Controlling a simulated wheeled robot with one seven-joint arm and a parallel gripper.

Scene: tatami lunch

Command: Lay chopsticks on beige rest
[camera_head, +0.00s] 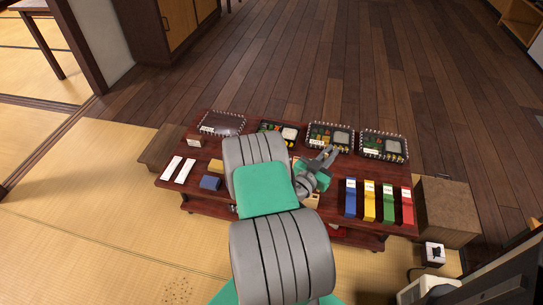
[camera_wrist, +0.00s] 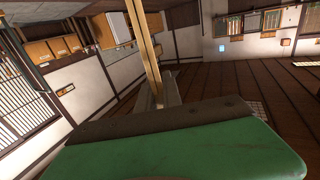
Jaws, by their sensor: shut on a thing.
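My gripper (camera_head: 325,157) is over the middle of the low dark-red table (camera_head: 335,210), in front of the tray row. In the wrist view my gripper (camera_wrist: 163,95) is shut on a pair of pale wooden chopsticks (camera_wrist: 143,45), which stick out beyond the fingers toward the top of the picture. The chopsticks are not clear in the head view. A small beige block (camera_head: 312,202), possibly the beige rest, shows just below my gripper, partly hidden by my arm.
Several clear-lidded trays line the far edge, including an emptier one (camera_head: 222,123) at left. Blue (camera_head: 350,200), yellow (camera_head: 369,201), green (camera_head: 388,203) and red (camera_head: 407,206) strips lie at right. Two white strips (camera_head: 178,170) lie at left. My arm hides the table's middle.

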